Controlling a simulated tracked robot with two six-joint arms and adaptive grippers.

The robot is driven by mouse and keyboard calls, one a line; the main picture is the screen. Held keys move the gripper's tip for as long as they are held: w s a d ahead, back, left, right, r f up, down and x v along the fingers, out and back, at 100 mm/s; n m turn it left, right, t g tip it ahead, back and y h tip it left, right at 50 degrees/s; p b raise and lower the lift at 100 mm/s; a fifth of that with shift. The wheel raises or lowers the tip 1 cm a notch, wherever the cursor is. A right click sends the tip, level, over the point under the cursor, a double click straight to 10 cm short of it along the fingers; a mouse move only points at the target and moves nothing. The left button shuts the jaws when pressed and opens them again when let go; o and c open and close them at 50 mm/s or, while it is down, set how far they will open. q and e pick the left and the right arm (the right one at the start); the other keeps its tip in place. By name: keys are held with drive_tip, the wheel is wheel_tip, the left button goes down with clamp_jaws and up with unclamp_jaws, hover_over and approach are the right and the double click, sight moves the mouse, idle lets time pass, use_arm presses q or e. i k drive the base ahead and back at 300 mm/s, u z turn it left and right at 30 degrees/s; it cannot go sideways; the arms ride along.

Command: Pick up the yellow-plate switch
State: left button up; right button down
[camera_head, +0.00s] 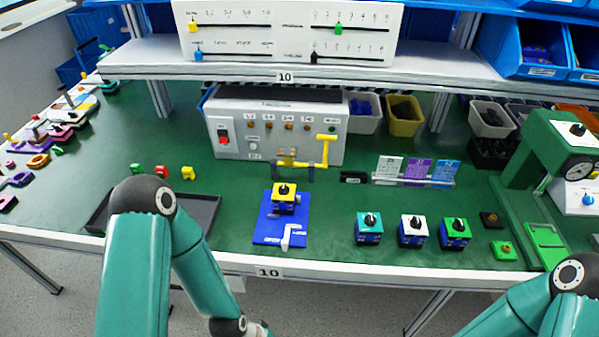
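The yellow-plate switch (284,198) has a dark body with blue, a yellow top plate and a black knob. It sits upright on a blue base plate (266,231) near the front middle of the green table. A white lever-like piece (290,235) is at the front of that base plate. Both of my arms show only in part at the bottom of the head view. The left forearm runs down to a wrist joint at the lower edge, and the right elbow is at the lower right. Neither gripper's fingers show.
Teal-plate (369,228), white-plate (413,231) and green-plate (455,233) switches stand in a row to the right. A dark tray (205,212) lies to the left. A grey control box (270,125) stands behind. A green press (535,160) is at the right.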

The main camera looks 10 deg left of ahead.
sight(282, 205)
drive_tip(key=u, duration=0.15)
drive_tip(key=i, duration=0.2)
drive_tip(key=u, duration=2.35)
drive_tip(key=k, duration=1.25)
drive_tip(key=z, duration=1)
drive_tip(key=i, duration=0.95)
drive_tip(key=u, duration=0.45)
